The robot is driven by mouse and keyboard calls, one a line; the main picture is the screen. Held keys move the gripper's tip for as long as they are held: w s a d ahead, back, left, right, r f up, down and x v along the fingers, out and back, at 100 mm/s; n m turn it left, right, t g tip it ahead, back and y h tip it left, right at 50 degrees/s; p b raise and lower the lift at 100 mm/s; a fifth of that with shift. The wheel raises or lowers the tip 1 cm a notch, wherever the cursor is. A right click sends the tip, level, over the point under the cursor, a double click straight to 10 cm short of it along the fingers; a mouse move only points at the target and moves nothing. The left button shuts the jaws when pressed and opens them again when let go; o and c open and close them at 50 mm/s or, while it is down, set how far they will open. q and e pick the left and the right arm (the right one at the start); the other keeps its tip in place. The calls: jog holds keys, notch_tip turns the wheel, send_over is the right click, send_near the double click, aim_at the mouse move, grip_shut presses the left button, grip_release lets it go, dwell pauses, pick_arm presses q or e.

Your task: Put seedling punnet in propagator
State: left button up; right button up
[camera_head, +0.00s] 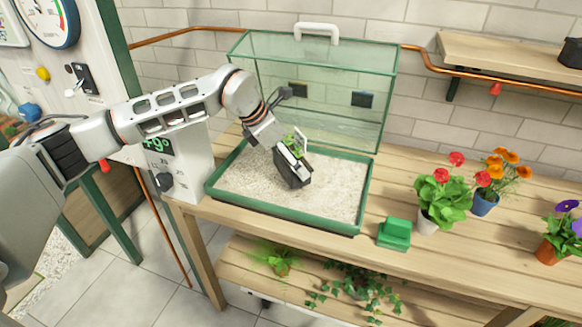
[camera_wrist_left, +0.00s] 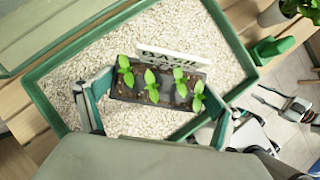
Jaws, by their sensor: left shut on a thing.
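The seedling punnet (camera_head: 293,177) is a small dark tray of brown soil with several green seedlings and a white label. It also shows in the wrist view (camera_wrist_left: 150,92). My left gripper (camera_head: 290,160) is shut on it, with one finger at each end in the wrist view (camera_wrist_left: 160,98). The propagator (camera_head: 285,219) has a green-rimmed tray filled with pale gravel, and its clear lid (camera_head: 325,75) with a white handle stands raised at the back. The punnet is inside the tray's outline, low at the gravel; I cannot tell whether it touches.
A green block-like object (camera_head: 394,234) lies right of the tray on the wooden bench (camera_head: 370,262). Potted flowers (camera_head: 443,195) stand farther right. A white box with a green display (camera_head: 172,160) stands at the left. Gravel around the punnet is clear.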

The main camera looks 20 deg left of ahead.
pick_arm(q)
jog(key=shift+f, duration=1.5)
jog(key=o, duration=1.1)
jog(key=shift+f, duration=0.15)
jog(key=shift+c, duration=0.2)
jog(key=shift+s+a+r, duration=0.1)
jog(key=shift+a+r, duration=0.05)
jog(key=shift+r, duration=0.35)
jog(key=v, duration=1.1)
jog(key=shift+s, duration=0.15)
